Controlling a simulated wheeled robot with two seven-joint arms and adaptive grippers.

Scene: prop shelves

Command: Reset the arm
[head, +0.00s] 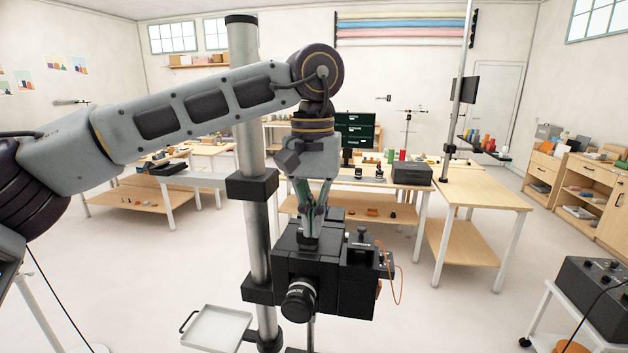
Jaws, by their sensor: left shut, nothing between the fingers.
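My left arm reaches in from the left, and its gripper (311,232) points down in the middle of the head view. Its fingers are shut with nothing held between them. The fingertips are at the top of a black boxy camera (308,262) with a round lens at the front; I cannot tell whether they touch it. My right gripper does not show.
A thick metal column (252,130) with black clamps stands beside the camera. A small white tray (216,328) is low at its left. Wooden tables (480,197) with several props stand behind. A dark case (597,290) sits on a trolley at the right.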

